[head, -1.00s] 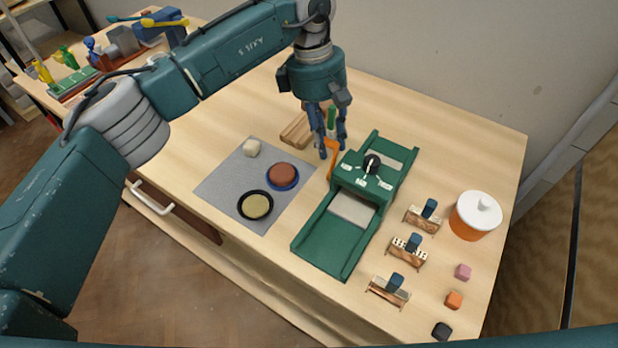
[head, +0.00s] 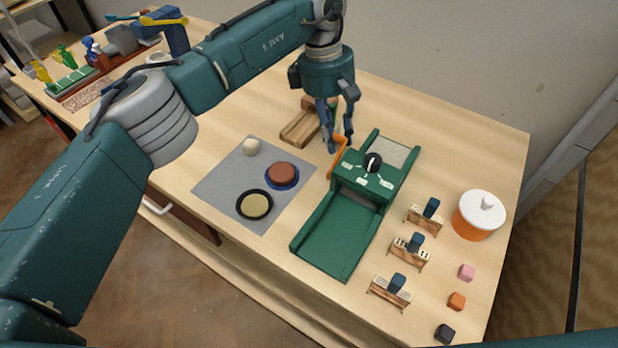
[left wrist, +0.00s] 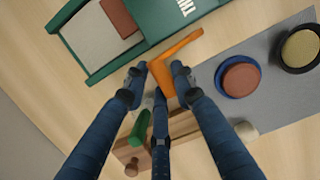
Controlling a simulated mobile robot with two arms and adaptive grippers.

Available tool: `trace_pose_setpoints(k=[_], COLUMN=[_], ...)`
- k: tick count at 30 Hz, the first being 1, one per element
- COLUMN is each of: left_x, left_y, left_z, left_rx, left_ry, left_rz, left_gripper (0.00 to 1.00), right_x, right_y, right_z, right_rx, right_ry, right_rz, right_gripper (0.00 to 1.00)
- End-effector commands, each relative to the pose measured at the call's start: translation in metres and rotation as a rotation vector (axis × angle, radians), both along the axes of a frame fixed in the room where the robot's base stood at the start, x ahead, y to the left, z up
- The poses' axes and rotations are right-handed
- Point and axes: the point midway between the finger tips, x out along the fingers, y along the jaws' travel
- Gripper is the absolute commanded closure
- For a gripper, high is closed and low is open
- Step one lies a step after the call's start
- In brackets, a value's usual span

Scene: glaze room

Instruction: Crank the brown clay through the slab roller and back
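The green slab roller (head: 340,234) stands right of centre on the table, with a dark dial (head: 373,162) on top. Its front bed is bare. A grey sheet (head: 394,151) lies on the far bed. In the left wrist view a flat brown clay piece (left wrist: 121,16) lies on this sheet (left wrist: 98,36), partly cut off by the frame edge. The orange crank (head: 334,166) is on the roller's left side. My right gripper is not in view.
A grey mat (head: 220,190) holds a brown disc (head: 282,172) on a blue dish, a black dish (head: 254,205) and a pale lump (head: 251,147). A wooden rack (head: 299,128) stands behind the crank. Small stands, coloured cubes and an orange lidded jar (head: 479,218) are at right.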

Motion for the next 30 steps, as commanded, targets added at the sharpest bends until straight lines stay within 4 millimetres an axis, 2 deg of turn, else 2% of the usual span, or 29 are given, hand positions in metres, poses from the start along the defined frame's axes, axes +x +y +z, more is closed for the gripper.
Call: trace_pose_setpoints(k=[5, 10, 24, 30], left_x=[0.005, 0.003, -0.023, -0.027], left_y=[-0.004, -0.001, 0.016, 0.019], left_z=[-0.008, -0.004, 0.010, 0.013], left_rx=[0.001, 0.000, 0.004, 0.003], left_ry=[-0.001, -0.002, 0.004, 0.003], left_rz=[0.000, -0.001, -0.003, -0.001], left_gripper=[0.75, 0.75, 0.75, 0.75], right_x=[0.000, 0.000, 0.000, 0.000], right_y=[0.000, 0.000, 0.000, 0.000], right_z=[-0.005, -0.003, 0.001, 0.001], right_rx=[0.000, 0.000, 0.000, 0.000], right_ry=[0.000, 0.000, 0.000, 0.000], right_rz=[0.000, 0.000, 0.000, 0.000], right_gripper=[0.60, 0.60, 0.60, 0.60])
